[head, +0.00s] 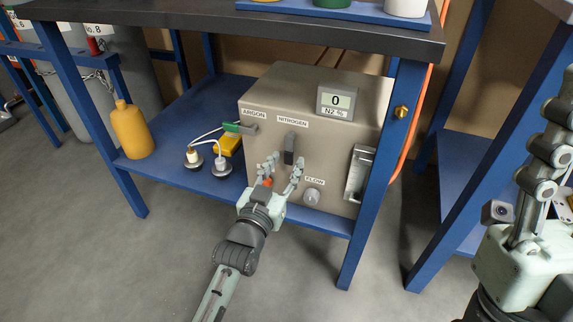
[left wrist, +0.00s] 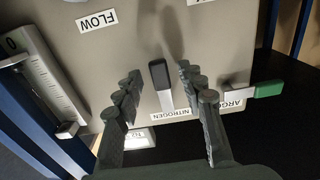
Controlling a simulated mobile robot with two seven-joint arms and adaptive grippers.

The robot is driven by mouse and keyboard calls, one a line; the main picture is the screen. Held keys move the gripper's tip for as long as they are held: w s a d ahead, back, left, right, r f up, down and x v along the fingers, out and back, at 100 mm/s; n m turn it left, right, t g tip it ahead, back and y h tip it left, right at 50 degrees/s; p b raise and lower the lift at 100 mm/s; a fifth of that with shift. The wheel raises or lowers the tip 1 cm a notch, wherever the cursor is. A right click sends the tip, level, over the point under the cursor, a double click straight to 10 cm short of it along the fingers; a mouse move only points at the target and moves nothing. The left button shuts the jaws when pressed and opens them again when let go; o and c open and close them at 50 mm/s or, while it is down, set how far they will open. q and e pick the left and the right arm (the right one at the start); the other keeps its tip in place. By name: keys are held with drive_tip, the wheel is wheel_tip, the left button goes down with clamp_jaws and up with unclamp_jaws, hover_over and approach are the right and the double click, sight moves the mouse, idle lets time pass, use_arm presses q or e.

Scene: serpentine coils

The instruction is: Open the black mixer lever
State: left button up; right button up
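The black mixer lever (head: 289,150) is on the front of a beige mixer box (head: 258,92), below the NITROGEN label. It points roughly straight down in the head view. It also shows in the left wrist view (left wrist: 159,74), near the middle between my fingers. My left gripper (head: 282,165) is open in front of the lever, with one finger on each side; I see gaps and no clear contact. My right gripper (head: 545,150) is partly in view at the right edge, far from the box; its opening is unclear.
A green lever (head: 238,128) at ARGON points left. The FLOW knob (head: 312,196) is below right, with a flow tube (head: 357,174) beside it. The display (head: 337,103) reads 0. The blue table leg (head: 372,200) and dark tabletop (head: 200,16) bound the space.

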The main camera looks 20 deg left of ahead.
use_arm(q)
drive_tip(key=shift+w, duration=0.5)
drive_tip(key=shift+c, duration=0.4)
clamp_jaws()
